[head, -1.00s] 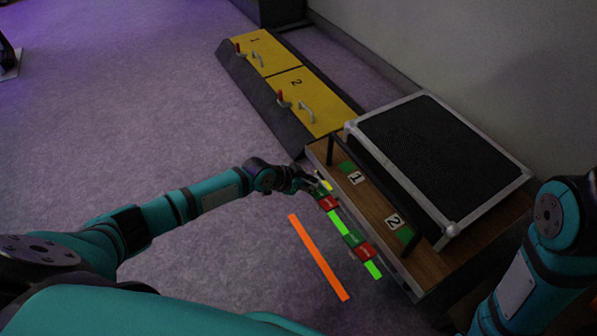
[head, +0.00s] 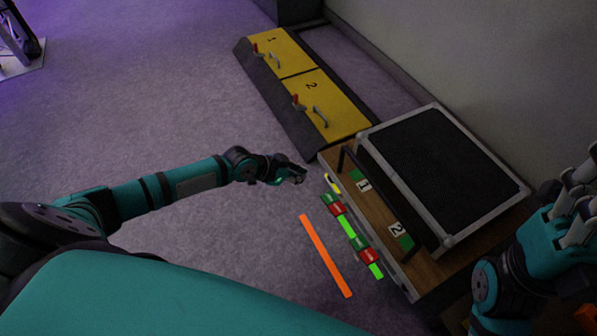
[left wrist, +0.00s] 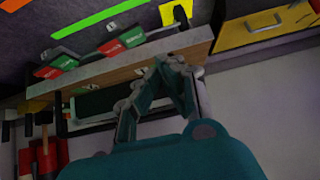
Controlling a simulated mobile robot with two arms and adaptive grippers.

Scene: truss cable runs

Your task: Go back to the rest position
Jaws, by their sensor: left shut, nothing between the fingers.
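My left gripper (head: 293,176) is shut and empty. It hangs in the air to the left of the wooden bench, apart from it in the head view. In the left wrist view its fingers (left wrist: 172,64) meet at the tips, with nothing between them. My right gripper (head: 575,210) shows at the right edge of the head view. Its fingers are partly cut off, so its opening is unclear.
The wooden bench (head: 432,268) carries a black panel (head: 440,170) in a silver frame. Red-green blocks (head: 335,204) line its left side. An orange strip (head: 326,256) lies on the floor. Yellow numbered panels (head: 325,103) stand behind.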

